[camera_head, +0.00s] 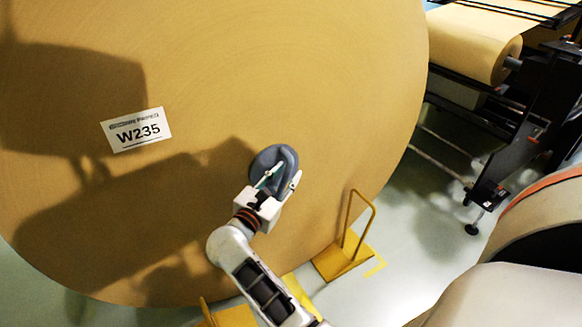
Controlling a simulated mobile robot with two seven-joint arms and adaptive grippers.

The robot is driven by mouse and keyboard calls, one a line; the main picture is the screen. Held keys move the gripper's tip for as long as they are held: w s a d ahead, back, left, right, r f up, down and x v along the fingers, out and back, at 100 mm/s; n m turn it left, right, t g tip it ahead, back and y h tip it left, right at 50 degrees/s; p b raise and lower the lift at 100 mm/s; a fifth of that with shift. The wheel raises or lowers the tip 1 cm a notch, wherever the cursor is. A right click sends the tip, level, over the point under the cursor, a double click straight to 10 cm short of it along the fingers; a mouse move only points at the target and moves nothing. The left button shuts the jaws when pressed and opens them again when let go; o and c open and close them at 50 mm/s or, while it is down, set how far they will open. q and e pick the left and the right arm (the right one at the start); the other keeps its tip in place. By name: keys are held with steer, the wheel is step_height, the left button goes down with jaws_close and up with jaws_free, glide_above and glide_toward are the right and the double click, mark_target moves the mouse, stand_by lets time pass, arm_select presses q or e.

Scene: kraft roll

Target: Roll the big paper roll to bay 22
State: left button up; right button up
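The big paper roll (215,85) is a huge brown disc whose flat end faces me and fills the left and middle of the head view. A white label (137,130) on it reads W235. A round grey piece (262,160) sits at its middle. My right gripper (281,180) is right at this grey piece, its two fingers apart; contact is hard to judge. My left gripper is not in view. No bay 22 sign shows.
A yellow chock with an upright handle (345,257) stands at the roll's lower right. Another yellow piece (232,317) is partly hidden behind my arm. A dark machine (530,130) holding a smaller roll (470,45) stands at right. Pale floor (405,225) lies between.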

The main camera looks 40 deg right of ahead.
steer(key=shift+w+d, duration=0.1)
steer(key=shift+d, duration=0.15)
jaws_close()
